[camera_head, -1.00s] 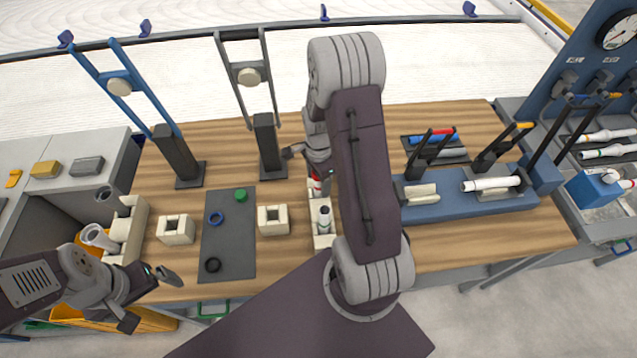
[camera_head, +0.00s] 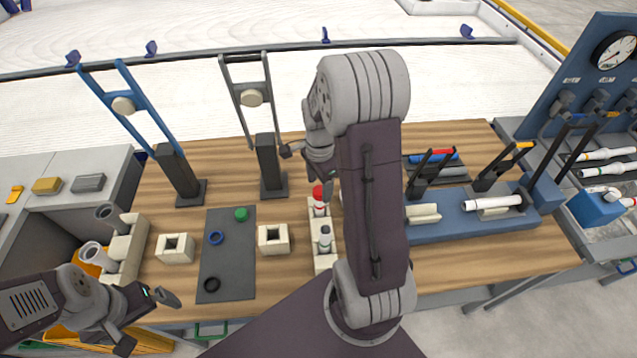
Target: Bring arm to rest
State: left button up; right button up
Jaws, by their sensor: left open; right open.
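My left gripper (camera_head: 149,318) is open and empty, low at the left, beside the table's front left corner. My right arm rises from the bottom middle and folds over the table. My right gripper (camera_head: 307,170) is open, hanging above the table between the grey stand and the cream rack (camera_head: 323,263). Nothing shows between its jaws, though the arm link hides part of it. A red-capped bottle (camera_head: 319,199) and a grey-capped bottle (camera_head: 325,240) stand in the cream rack below it. A white pipe (camera_head: 493,203) lies in the blue fixture (camera_head: 458,221) at the right.
A blue stand (camera_head: 176,176) and a grey stand (camera_head: 268,167) rise at the table's back. A grey mat (camera_head: 228,263) carries blue, green and black rings. Cream square blocks (camera_head: 175,248) flank it. A left rack (camera_head: 127,243) holds pipe pieces. A gauge panel (camera_head: 590,70) stands far right.

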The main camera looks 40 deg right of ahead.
jog(key=s+a+r+n+t, duration=0.1)
jog(key=s+a+n, duration=0.7)
jog(key=a+n, duration=0.5)
jog(key=n, duration=0.5)
jog(key=shift+r+n, duration=0.25)
jog(key=shift+n, duration=0.15)
jog(key=shift+c, duration=0.3)
